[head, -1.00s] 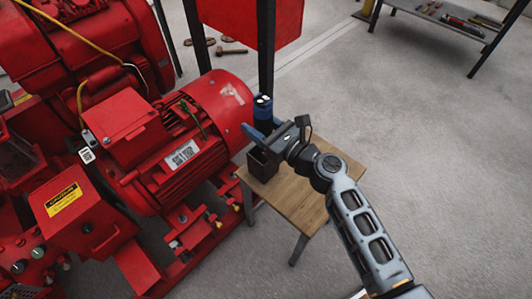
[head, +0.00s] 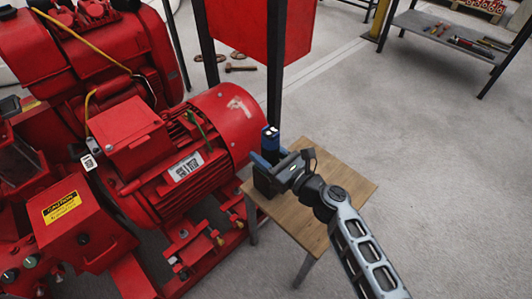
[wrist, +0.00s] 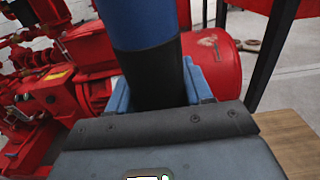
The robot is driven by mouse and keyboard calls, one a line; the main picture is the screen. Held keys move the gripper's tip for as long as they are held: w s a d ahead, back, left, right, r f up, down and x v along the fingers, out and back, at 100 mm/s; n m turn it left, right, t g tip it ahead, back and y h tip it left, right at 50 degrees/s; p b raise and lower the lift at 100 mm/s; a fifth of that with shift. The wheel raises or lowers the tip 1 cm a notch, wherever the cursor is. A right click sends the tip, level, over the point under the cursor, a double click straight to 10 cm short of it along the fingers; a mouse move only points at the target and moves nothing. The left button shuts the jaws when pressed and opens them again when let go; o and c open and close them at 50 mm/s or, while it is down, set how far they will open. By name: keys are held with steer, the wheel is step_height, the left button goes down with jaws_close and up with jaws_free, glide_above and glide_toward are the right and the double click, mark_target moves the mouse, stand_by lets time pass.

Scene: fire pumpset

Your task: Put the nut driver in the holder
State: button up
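The nut driver (head: 270,142) has a thick blue and black handle and stands about upright at the left part of a small wooden table. In the wrist view, its handle (wrist: 148,28) rises between my light-blue fingers, which flank it closely. My gripper (head: 266,160) is shut on it. The holder (head: 265,184) is a dark box at the table's left edge, mostly covered by my gripper. The lower end of the nut driver is hidden, so I cannot tell how deep it sits in the holder.
The wooden table (head: 335,185) is bare to the right. A large red motor (head: 175,150) stands close on the left. A dark post (head: 274,95) with a red panel rises behind the table. A shelf with tools (head: 450,35) is at the back right.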

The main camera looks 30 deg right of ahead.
steer(key=o, duration=0.5)
steer(key=shift+c, duration=0.2)
steer(key=shift+r, duration=0.2)
steer(key=p+v, duration=0.1)
steer(key=v, duration=1.1)
